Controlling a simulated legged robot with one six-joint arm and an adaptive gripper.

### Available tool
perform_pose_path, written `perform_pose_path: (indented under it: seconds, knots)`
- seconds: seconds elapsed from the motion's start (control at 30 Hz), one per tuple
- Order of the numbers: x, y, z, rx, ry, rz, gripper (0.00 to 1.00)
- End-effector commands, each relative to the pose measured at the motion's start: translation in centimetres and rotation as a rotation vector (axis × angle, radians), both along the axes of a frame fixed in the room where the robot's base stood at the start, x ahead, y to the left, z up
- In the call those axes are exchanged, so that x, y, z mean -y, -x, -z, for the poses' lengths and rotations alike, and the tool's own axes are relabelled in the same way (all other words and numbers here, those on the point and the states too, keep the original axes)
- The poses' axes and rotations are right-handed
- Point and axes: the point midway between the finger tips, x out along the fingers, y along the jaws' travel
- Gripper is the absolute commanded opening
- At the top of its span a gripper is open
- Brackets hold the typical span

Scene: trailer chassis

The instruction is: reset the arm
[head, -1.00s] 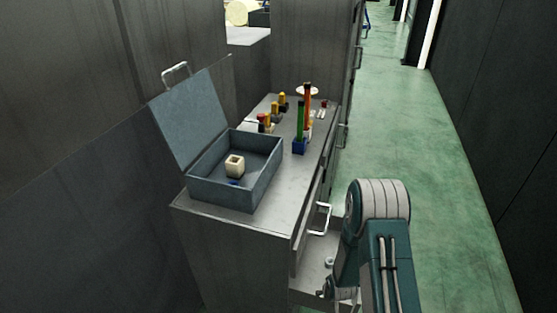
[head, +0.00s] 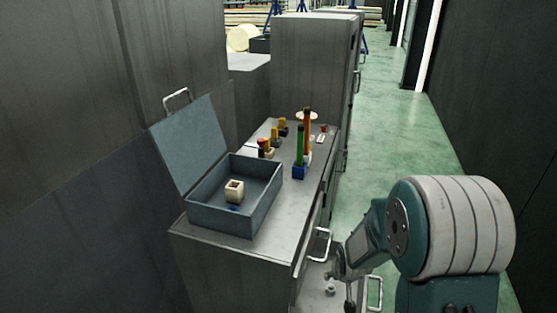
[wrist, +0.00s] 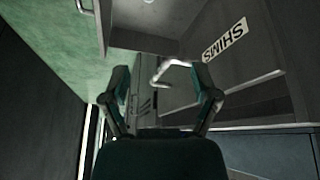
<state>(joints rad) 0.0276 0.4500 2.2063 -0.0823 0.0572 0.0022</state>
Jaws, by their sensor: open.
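My arm (head: 455,230) stands at the lower right in the head view, its elbow large and close to the camera. My gripper shows at the bottom of the wrist view, its two fingers spread apart (wrist: 160,72) with nothing between them. In the head view the gripper end is low beside the cabinet front, small and partly hidden. A bent metal handle (wrist: 172,70) lies beyond the fingers in the wrist view; I cannot tell how far. A drawer front with a "SHIMS" label (wrist: 237,43) is to the right of the fingers.
The cabinet top (head: 275,225) holds an open blue-grey box (head: 228,222) with a pale hollow block (head: 234,191), and green and orange upright pieces (head: 303,140). A drawer handle (head: 322,244) juts toward my arm. Green floor (head: 385,130) is clear along the aisle.

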Motion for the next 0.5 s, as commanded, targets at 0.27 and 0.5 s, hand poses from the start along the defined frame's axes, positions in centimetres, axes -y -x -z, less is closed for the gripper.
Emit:
perform_pose_path:
  seconds: [0.27, 0.5]
  knots:
    - [-0.2, 3.2, -9.6, 0.025, 0.002, 0.016, 0.79]
    - [-0.5, 7.8, -16.2, 0.037, -0.004, 0.030, 0.79]
